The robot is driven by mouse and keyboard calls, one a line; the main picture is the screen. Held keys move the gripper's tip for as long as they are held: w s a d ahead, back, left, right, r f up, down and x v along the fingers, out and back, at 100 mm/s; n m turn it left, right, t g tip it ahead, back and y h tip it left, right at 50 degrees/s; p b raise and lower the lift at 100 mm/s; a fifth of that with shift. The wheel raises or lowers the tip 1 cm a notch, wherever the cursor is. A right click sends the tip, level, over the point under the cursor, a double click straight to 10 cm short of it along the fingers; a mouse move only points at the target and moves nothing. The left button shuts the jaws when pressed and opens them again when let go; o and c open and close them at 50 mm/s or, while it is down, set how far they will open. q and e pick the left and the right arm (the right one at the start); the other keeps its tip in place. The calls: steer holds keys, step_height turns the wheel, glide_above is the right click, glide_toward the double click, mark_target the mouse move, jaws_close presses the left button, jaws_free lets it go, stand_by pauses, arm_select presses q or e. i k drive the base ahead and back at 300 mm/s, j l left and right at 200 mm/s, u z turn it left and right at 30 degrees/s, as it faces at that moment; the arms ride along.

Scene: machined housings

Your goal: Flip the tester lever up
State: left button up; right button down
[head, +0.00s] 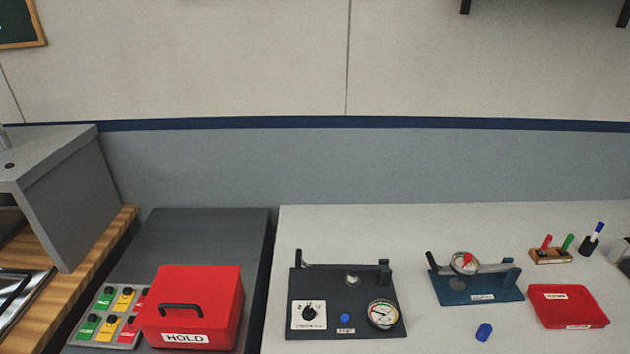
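A dark grey device (335,288), probably the tester, stands on the light worktop. On its front are a black rotary knob (309,313), a blue button (345,318) and a round gauge (383,314). A dark bar (340,267) lies roughly level across its back, with a short grip standing up at its left end and a block at its right end. The bar looks like its lever. The small front label is too small to read surely. Neither of my grippers is in view.
A blue fixture (478,290) with a dial and a similar bar stands to the right. Near it are a red tray (568,307), a blue cap (484,331) and a marker holder (549,255). A red HOLD box (205,290) and a button panel (107,318) are at left.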

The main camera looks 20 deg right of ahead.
mark_target(352, 270)
steer(key=z, duration=1.25)
